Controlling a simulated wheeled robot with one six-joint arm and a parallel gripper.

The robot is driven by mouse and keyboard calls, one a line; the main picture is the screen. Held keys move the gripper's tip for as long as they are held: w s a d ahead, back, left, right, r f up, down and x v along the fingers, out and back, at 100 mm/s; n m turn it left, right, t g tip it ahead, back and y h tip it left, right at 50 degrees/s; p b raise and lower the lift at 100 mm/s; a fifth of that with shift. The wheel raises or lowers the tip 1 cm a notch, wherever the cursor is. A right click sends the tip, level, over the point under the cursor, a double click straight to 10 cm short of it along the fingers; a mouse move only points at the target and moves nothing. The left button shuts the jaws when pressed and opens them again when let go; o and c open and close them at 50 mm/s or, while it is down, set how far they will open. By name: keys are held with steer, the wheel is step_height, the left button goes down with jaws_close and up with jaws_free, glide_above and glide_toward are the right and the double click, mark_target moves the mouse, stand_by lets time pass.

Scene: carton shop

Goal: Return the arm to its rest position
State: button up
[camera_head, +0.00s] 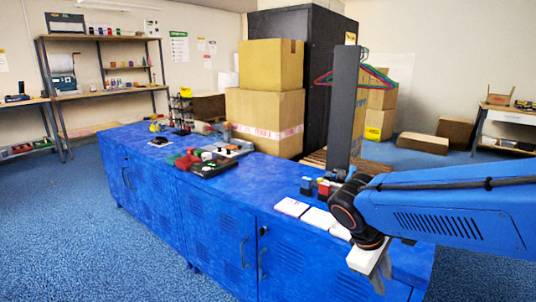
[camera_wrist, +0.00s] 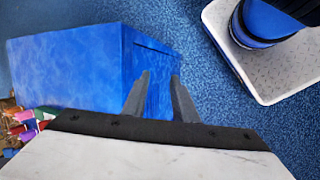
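My arm reaches in from the right of the head view, in front of the right end of the blue cabinet (camera_head: 225,215). My gripper (camera_head: 379,287) hangs at its end, pointing down, beside the cabinet's front edge. In the wrist view the two dark fingers of my gripper (camera_wrist: 160,76) stand apart with nothing between them. Blue cabinet surface (camera_wrist: 70,70) and blue carpet (camera_wrist: 195,50) show beyond the fingers. My base shows at the top right of the wrist view.
Colourful small items (camera_wrist: 22,125) show at the left of the wrist view. Carpet (camera_head: 60,225) is open at front left.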

steer(key=s+d+r+m+t+y, duration=0.1)
steer(key=s+m+t+y, duration=0.2)
steer(key=s+m, duration=0.5)
steer(key=shift+s+d+r+m+t+y, duration=0.3)
steer(key=shift+s+y, duration=0.6)
steer(key=shift+s, duration=0.3)
